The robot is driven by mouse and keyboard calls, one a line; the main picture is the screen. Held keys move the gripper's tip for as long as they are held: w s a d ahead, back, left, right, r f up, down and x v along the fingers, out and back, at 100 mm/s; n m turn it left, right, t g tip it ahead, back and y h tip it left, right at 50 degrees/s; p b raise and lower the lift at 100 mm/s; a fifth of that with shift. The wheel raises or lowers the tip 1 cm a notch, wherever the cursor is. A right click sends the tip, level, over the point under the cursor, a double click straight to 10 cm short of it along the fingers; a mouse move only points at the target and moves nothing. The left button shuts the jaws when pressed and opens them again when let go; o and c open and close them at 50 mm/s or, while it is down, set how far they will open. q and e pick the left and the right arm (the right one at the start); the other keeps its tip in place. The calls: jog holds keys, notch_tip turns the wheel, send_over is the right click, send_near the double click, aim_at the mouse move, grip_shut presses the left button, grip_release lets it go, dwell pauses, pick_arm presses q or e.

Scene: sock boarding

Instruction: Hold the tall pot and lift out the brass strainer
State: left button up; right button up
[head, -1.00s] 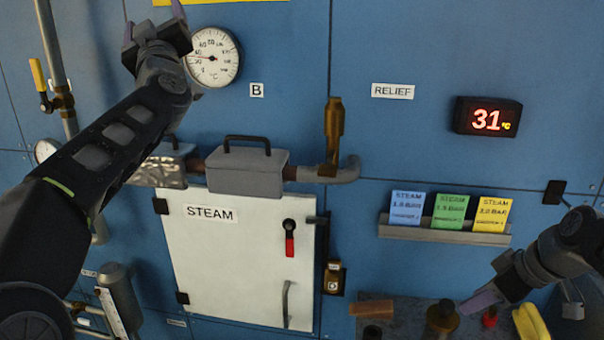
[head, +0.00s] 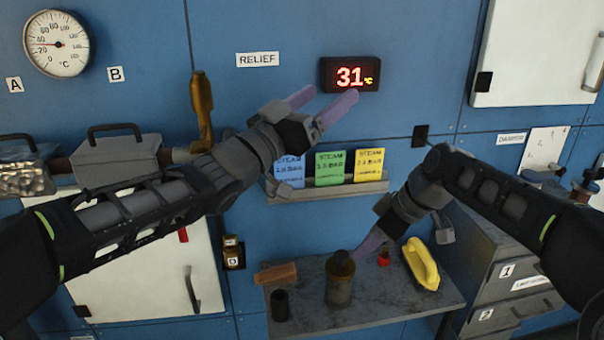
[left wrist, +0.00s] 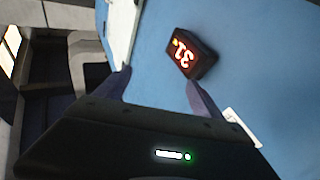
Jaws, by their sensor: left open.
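A tall brownish metal pot (head: 339,291) with a dark rounded top stands on the grey shelf (head: 400,308) in the head view. I cannot make out a separate brass strainer; the pot's inside is hidden. My right gripper (head: 368,246) is low, just right of and behind the pot's top. Its purple fingers overlap, so its opening and any contact are unclear. My left gripper (head: 328,100) is open and empty, raised in front of the blue wall beside the red display (head: 350,75). Its two spread fingers also show in the left wrist view (left wrist: 157,85).
On the shelf are a dark cylinder (head: 280,306), a brown block (head: 276,273), a small red item (head: 384,258) and a yellow-handled object (head: 422,264). A card rack (head: 340,190) sits above. Drawers (head: 512,285) stand to the right.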

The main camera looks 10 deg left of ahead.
pick_arm(q)
notch_tip(320, 180, down, 12)
jog(key=w+m+g+h, duration=0.1)
jog(key=w+m+g, duration=0.2)
jog(key=g, duration=0.1)
jog(key=m+g, duration=0.6)
jog(key=g, duration=0.3)
send_near(333, 281)
jog(key=w+f, duration=0.1)
jog(key=d+f, duration=0.1)
jog(key=w+d+f, duration=0.1)
jog(key=shift+w+f, duration=0.3)
jog(key=shift+w, duration=0.05)
jog(key=shift+x, duration=3.9)
jog(key=shift+r, duration=0.2)
